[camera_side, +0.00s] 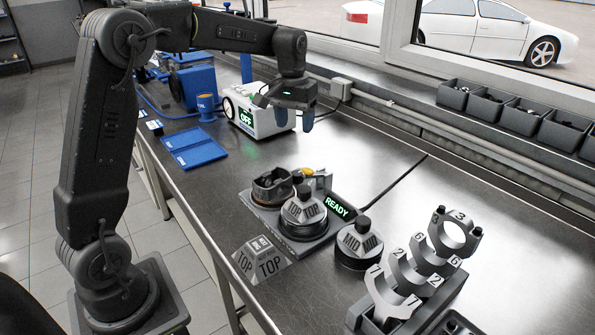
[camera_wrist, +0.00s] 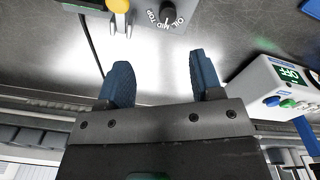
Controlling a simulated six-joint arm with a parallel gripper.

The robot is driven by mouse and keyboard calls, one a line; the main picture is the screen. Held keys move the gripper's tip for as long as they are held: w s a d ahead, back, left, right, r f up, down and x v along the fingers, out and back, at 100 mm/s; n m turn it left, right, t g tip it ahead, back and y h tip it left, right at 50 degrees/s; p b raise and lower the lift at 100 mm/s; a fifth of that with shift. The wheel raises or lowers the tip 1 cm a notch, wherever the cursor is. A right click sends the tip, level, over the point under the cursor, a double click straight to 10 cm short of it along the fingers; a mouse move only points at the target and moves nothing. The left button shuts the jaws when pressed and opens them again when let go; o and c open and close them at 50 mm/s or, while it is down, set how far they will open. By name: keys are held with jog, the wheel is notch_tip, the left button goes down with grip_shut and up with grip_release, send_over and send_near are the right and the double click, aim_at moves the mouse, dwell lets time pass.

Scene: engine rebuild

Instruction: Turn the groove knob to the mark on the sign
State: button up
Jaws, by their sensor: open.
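The groove knob (camera_wrist: 167,17) is a dark round knob at the top edge of the wrist view, cut off by the frame. White words OIL, MID and TOP curve around it. A pale mark on it seems to point toward MID, but it is small. My gripper (camera_side: 286,116) is open and empty above the bench, by the white box. Its blue fingers (camera_wrist: 160,72) are apart from the knob.
The white box (camera_side: 262,112) shows OFF. A black fixture with a READY screen (camera_side: 337,207) holds a TOP-marked piece (camera_side: 303,213); a MID-marked piece (camera_side: 359,245) stands beside it. Numbered rings (camera_side: 455,236) stand at right. A yellow handle (camera_wrist: 119,6) is near the knob.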

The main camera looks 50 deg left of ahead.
aim_at(298, 173)
jog(key=shift+g, duration=0.3)
jog(key=f, duration=0.5)
jog(key=w+a+f, duration=0.1)
jog(key=f, duration=0.4)
jog(key=w+f, duration=0.1)
jog(key=f, duration=0.4)
jog(key=shift+a+f, duration=0.3)
jog(key=shift+f, duration=0.1)
jog(key=shift+c, duration=0.4)
jog(key=c, duration=0.8)
jog(key=shift+c, duration=0.3)
jog(key=m, duration=0.5)
jog(key=shift+w, duration=0.1)
jog(key=m, duration=0.5)
jog(key=shift+r, duration=0.1)
jog(key=shift+m, duration=0.4)
